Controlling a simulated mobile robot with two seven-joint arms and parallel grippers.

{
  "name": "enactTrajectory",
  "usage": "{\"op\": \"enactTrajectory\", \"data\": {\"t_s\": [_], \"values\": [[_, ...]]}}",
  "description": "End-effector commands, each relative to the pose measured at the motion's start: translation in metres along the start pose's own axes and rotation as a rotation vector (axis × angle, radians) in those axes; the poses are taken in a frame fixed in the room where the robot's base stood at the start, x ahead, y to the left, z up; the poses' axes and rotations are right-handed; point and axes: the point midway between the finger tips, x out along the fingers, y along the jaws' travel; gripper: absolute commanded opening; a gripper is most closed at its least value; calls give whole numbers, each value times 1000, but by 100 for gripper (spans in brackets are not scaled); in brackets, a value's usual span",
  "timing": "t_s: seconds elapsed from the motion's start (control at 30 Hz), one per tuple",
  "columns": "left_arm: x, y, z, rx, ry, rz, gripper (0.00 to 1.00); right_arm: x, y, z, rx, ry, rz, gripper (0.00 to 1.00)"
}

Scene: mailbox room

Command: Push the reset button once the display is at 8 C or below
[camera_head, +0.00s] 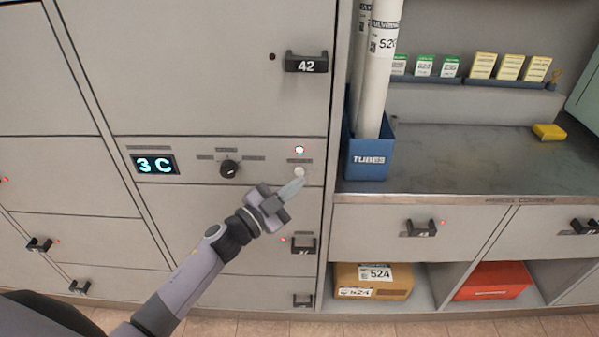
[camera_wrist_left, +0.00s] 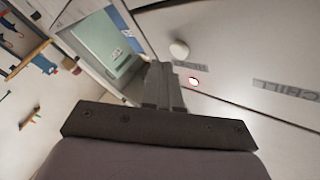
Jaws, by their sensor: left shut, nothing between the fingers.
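The display (camera_head: 155,165) on the grey panel reads 3 C in blue-lit characters. The reset button (camera_head: 299,172) is a small pale round knob at the right end of that panel. It also shows in the left wrist view (camera_wrist_left: 179,49), just beyond the fingertips. My left gripper (camera_head: 293,188) is shut and empty, its fingertips just below the button in the head view. In the wrist view its closed fingers (camera_wrist_left: 162,80) point up, slightly left of the button. A small gap shows there; contact cannot be told for sure. My right gripper is not in view.
A dial (camera_head: 230,168) sits between display and button. A lit red-and-white lamp (camera_head: 299,149) is above the button. Handle 42 (camera_head: 306,64) sticks out above, and another handle (camera_head: 303,244) below. A blue tube bin (camera_head: 367,158) stands on the counter (camera_head: 450,175) to the right.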

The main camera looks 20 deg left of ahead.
Motion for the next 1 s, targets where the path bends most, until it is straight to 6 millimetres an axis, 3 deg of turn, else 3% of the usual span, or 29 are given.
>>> {"op": "enactTrajectory", "data": {"t_s": [1.0], "values": [[5, -3, 4, 1, 0, 0, 0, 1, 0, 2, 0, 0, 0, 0]]}}
